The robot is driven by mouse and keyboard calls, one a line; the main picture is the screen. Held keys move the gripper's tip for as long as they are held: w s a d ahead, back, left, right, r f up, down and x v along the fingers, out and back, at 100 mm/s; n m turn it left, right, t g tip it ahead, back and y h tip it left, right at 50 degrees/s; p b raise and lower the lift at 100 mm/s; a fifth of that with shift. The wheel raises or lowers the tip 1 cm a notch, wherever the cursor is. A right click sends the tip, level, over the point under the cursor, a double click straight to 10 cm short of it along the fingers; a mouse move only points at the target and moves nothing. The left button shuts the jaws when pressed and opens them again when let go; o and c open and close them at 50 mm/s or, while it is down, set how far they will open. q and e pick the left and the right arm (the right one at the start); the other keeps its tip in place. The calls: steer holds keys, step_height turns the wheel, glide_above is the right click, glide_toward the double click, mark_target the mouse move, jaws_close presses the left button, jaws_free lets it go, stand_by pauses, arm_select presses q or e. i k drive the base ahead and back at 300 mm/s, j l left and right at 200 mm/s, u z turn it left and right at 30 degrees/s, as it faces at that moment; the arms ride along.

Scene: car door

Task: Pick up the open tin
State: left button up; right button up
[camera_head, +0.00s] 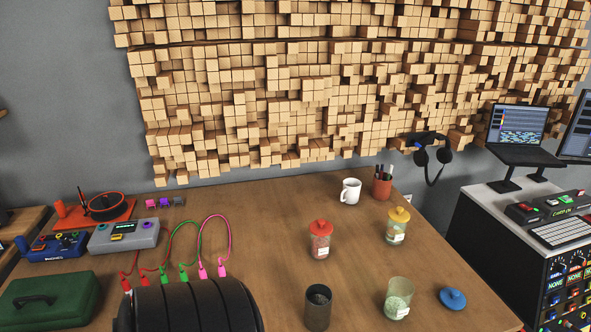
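An open glass jar (398,297) with pale green contents and a white label stands upright at the front right of the wooden table. A blue lid (452,298) lies on the table to its right. A dark grey open-topped cylinder (317,308) stands upright to the left of the jar. I cannot tell for sure which of these two is the tin. Two closed jars stand behind: one with a red lid (320,239) and one with a yellow lid (397,225). Neither of my grippers is in view.
A white mug (350,191) and a pen pot (382,183) stand at the back of the table (265,225). A large black ribbed object (190,307) with coloured cables fills the front left. A green case (48,300) lies left of it. The table's middle is clear.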

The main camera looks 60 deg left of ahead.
mark_target(319, 297)
steer(key=u, duration=1.75)
steer(key=l+u, duration=0.15)
steer(key=u, duration=0.25)
steer(key=l+u, duration=0.2)
steer(key=u, duration=0.2)
steer(key=l+u, duration=0.2)
steer(key=u, duration=0.2)
